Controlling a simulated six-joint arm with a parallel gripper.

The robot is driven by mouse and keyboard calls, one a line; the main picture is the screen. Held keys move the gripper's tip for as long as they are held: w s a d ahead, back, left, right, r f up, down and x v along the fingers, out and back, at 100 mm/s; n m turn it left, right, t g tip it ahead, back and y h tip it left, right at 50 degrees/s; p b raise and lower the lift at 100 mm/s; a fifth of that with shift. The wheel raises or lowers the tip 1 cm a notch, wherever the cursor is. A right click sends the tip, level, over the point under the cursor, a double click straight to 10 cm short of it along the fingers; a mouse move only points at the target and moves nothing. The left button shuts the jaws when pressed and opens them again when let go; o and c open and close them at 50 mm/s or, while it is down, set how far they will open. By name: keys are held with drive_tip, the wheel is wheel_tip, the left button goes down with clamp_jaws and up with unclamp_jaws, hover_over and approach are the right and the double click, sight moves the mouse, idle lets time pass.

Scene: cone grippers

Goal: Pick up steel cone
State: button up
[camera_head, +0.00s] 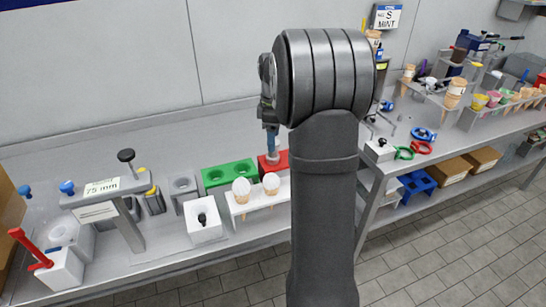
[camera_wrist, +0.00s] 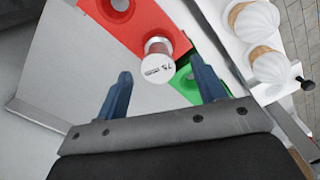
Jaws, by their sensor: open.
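In the wrist view a short steel piece with a white, number-marked top (camera_wrist: 157,69), which looks like the steel cone, stands at a red holder block (camera_wrist: 140,28). My gripper (camera_wrist: 161,68) is open, with its two blue fingers pointing toward it, one to each side. The fingers look apart from it, and nothing is held. In the head view my gripper (camera_head: 271,147) hangs over the red block (camera_head: 282,160), partly hidden by my arm. I cannot make out the steel cone there.
A green holder (camera_head: 229,172) stands left of the red block. A white rack (camera_head: 262,200) with two white-topped wafer cones stands in front. A grey gauge stand (camera_head: 105,190) is farther left. More cones and tools crowd the right bench. Bare bench lies behind the holders.

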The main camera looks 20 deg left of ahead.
sight(273, 162)
wheel_tip(273, 162, down, 6)
drive_tip(key=shift+a+f, duration=0.15)
drive_tip(key=shift+f, duration=0.1)
